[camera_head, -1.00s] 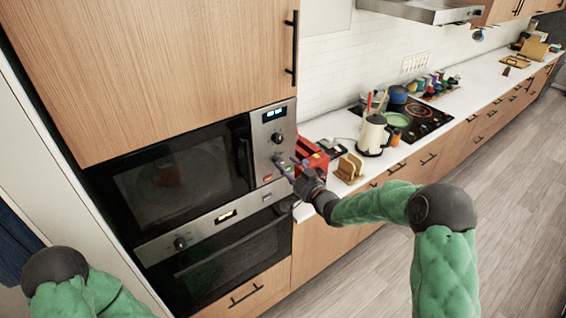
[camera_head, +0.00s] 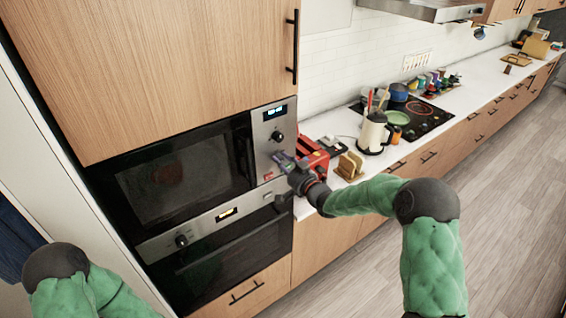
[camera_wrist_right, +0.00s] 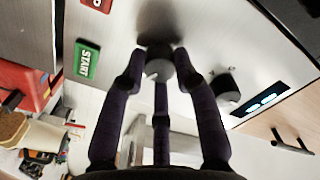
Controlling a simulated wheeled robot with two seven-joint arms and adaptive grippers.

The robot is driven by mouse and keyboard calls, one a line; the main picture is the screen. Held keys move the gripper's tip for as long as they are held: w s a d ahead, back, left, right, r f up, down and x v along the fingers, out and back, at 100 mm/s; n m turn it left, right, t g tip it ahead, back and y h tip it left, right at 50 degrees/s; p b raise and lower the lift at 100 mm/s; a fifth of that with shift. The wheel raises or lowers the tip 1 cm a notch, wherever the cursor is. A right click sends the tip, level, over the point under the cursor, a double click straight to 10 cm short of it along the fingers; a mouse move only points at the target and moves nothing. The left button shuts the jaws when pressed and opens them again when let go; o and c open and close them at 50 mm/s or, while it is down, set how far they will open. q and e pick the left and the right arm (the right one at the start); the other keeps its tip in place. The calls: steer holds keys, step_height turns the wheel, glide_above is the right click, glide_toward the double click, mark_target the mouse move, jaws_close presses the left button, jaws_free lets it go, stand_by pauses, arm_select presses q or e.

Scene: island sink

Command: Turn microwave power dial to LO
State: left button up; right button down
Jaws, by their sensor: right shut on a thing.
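The microwave (camera_head: 170,178) is built into the cabinet wall, its door shut. Its steel control panel (camera_head: 262,150) has a lit display and two dark dials. The upper dial (camera_head: 277,137) stands free; it also shows in the right wrist view (camera_wrist_right: 225,86). My right gripper (camera_head: 282,160) is at the lower dial (camera_wrist_right: 158,66). In the right wrist view my purple fingers (camera_wrist_right: 158,82) are shut around this dial. The dial markings are too small to read, so I cannot tell which dial sets power. My left gripper is out of view; only part of that arm shows.
A green START button (camera_wrist_right: 88,60) and a red button (camera_wrist_right: 98,3) sit beside the held dial. A red toaster (camera_head: 314,153) and a wooden holder (camera_head: 350,164) stand on the counter close to my right gripper. An oven (camera_head: 225,250) is below.

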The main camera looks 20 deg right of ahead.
steer(key=shift+r, duration=0.1)
steer(key=shift+b, duration=0.4)
steer(key=shift+n, duration=0.3)
steer(key=shift+n+b, duration=0.3)
steer(key=shift+b, duration=0.45)
steer(key=n+b, duration=0.6)
steer(key=b, duration=0.4)
steer(key=shift+b, duration=0.3)
steer(key=n+b, duration=0.7)
steer(key=b, duration=0.1)
steer(key=shift+r+n, duration=0.2)
steer(key=shift+n, duration=0.2)
steer(key=n+b, duration=0.4)
steer(key=n, duration=0.1)
steer(key=shift+s+a+b, duration=0.1)
steer(key=shift+b, duration=0.25)
steer(key=shift+a+f+n+b, duration=0.1)
steer(key=shift+n+b, duration=0.9)
steer(key=shift+n, duration=0.9)
steer(key=shift+f, duration=0.1)
